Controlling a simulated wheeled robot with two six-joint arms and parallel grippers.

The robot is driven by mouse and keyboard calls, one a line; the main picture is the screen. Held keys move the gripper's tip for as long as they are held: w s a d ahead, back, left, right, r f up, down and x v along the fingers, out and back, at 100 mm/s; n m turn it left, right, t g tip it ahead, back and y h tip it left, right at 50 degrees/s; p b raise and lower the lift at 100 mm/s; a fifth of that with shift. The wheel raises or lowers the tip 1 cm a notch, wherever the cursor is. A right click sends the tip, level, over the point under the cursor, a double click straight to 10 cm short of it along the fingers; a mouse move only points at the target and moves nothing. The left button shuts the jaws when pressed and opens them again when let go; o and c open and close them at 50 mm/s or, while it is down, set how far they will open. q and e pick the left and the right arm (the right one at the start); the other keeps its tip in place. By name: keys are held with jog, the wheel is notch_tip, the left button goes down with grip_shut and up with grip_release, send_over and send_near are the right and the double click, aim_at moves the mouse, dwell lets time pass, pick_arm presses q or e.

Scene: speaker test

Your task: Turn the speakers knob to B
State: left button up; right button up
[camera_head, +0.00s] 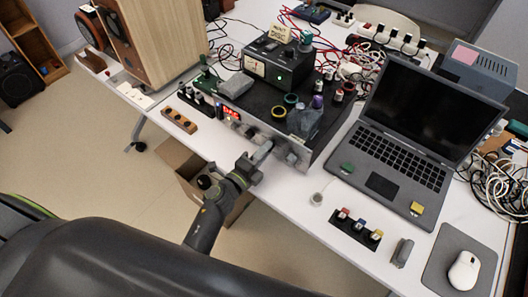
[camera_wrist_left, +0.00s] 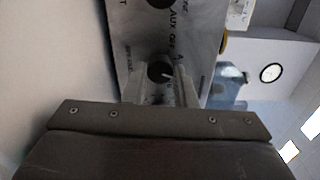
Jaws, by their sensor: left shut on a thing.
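The amplifier (camera_head: 262,104) is a dark box with a silver front panel and a red lit display, on the white table in the head view. My left gripper (camera_head: 268,149) reaches its front panel from the lower left. In the left wrist view the speakers knob (camera_wrist_left: 160,72), small, black and round with a light pointer mark, sits between the fingers of my left gripper (camera_wrist_left: 161,80), which is shut on it. Lettering including AUX, OFF and A shows on the panel (camera_wrist_left: 125,25). In the head view the gripper hides the knob. My right gripper is not in view.
A laptop (camera_head: 400,125) stands open to the right of the amplifier. A meter unit (camera_head: 275,62) and small rolls sit on top of it. A wooden speaker (camera_head: 155,35) stands at the left. An open cardboard box (camera_head: 180,160) is on the floor below the table edge.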

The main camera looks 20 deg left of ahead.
pick_arm(q)
jog(key=shift+f, duration=0.1)
dwell(0.3)
jog(key=o, duration=1)
jog(key=shift+b+v, duration=1.25)
jog(key=shift+v, duration=7.45)
